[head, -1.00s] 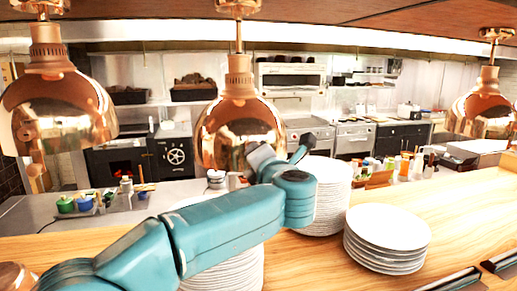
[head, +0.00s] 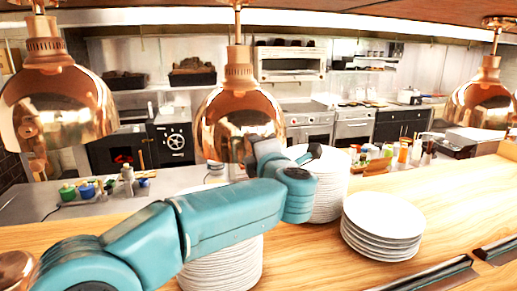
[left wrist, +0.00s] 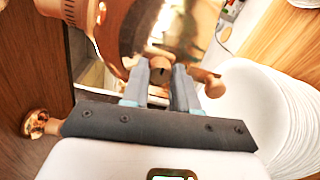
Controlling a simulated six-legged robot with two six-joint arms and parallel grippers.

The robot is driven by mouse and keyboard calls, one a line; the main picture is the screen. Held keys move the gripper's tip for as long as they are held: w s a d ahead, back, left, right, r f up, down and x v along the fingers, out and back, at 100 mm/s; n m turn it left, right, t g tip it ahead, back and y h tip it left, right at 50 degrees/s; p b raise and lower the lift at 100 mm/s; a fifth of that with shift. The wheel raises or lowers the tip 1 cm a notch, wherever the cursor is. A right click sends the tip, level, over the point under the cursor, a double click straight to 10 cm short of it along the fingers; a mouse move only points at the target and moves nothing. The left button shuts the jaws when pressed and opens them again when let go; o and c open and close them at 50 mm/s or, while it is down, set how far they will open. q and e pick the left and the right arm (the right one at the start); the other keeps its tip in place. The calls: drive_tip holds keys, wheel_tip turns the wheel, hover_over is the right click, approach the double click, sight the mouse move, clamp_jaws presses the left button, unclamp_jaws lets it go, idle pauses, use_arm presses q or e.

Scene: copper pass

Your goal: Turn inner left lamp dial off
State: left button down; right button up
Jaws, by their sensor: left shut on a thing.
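The inner left lamp (head: 222,118) is a copper dome hanging from a thin rod in the head view. My left arm reaches across from the left, and its wrist end is in front of the lamp's lower right side. In the left wrist view, the copper lamp (left wrist: 172,28) fills the area beyond my left gripper (left wrist: 160,72). The gripper is shut on a small copper dial (left wrist: 157,66) at the lamp, mostly hidden between the fingers. The dial's marking cannot be made out. My right gripper is not in view.
Other copper lamps hang at the left (head: 55,105) and right (head: 478,100). White plate stacks stand on the wooden counter (head: 450,215), one (head: 383,222) at the right, one (head: 225,270) below my arm and one (head: 325,205) behind it. Small pots (head: 68,192) stand beyond.

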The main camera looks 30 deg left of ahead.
use_arm(q)
drive_tip(key=c, duration=1.2)
unclamp_jaws()
drive_tip(key=o, duration=0.3)
drive_tip(key=shift+a, duration=0.2)
drive_tip(key=shift+o, duration=0.2)
drive_tip(key=shift+d, duration=0.1)
drive_tip(key=b+v, duration=0.5)
drive_tip(key=v, duration=1.1)
drive_tip(key=shift+s, duration=0.15)
